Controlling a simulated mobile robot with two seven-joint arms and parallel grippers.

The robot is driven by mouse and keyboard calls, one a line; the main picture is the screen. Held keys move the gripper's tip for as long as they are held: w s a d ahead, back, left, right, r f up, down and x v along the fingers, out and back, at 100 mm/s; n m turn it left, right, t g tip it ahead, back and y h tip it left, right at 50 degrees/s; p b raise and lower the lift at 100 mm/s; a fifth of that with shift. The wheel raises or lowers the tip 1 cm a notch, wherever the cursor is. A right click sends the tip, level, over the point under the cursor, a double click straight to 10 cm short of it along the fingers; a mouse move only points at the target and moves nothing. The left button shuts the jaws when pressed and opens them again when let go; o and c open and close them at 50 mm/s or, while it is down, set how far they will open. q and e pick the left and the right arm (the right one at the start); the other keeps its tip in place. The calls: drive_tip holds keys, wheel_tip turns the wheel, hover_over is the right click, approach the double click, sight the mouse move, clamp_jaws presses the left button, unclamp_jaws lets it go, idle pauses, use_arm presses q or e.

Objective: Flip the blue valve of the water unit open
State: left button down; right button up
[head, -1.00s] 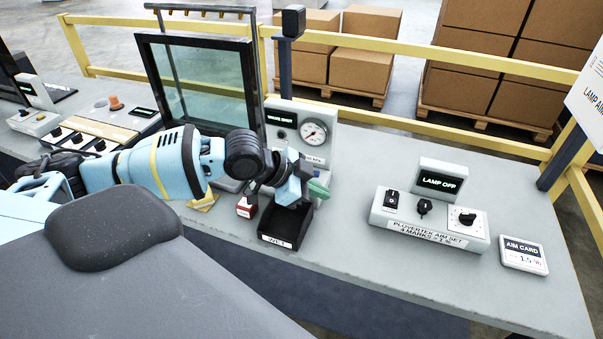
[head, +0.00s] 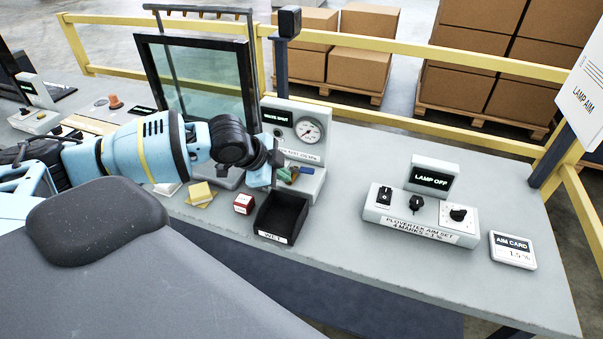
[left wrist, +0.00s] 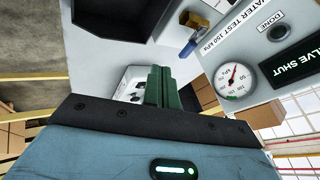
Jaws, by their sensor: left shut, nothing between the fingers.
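The water unit (head: 318,158) is a pale box with a round gauge (head: 308,130) and a display reading VALVE SHUT. The left wrist view shows its blue valve lever (left wrist: 188,48) on a brass body (left wrist: 194,19), below the WATER TEST label. My left gripper (head: 285,174) is in front of the unit's lower face, above and behind the black WET bin. Its green fingers (left wrist: 160,88) are shut together and empty. In the left wrist view their tips appear apart from the lever, just to its left. In the head view the gripper partly hides the valve. My right gripper is not in view.
The black WET bin (head: 277,237) stands in front of the unit, beside a small red box (head: 243,203) and yellow sponge (head: 201,195). A framed glass pane (head: 203,85) stands behind my arm. The LAMP OFF panel (head: 422,214) is to the right; bench between is clear.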

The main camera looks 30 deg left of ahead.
sight(301, 170)
use_arm(q)
drive_tip(key=x, duration=0.8)
drive_tip(key=shift+b, duration=0.3)
drive_tip(key=shift+w+a+r, duration=0.1)
drive_tip(key=shift+w+a, duration=0.25)
drive_tip(key=shift+w, duration=0.55)
drive_tip(key=shift+w+a, duration=0.35)
drive_tip(key=shift+w, duration=0.5)
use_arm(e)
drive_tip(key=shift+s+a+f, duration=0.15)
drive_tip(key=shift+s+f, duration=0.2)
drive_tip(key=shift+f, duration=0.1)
use_arm(q)
drive_tip(key=shift+w+d, duration=0.1)
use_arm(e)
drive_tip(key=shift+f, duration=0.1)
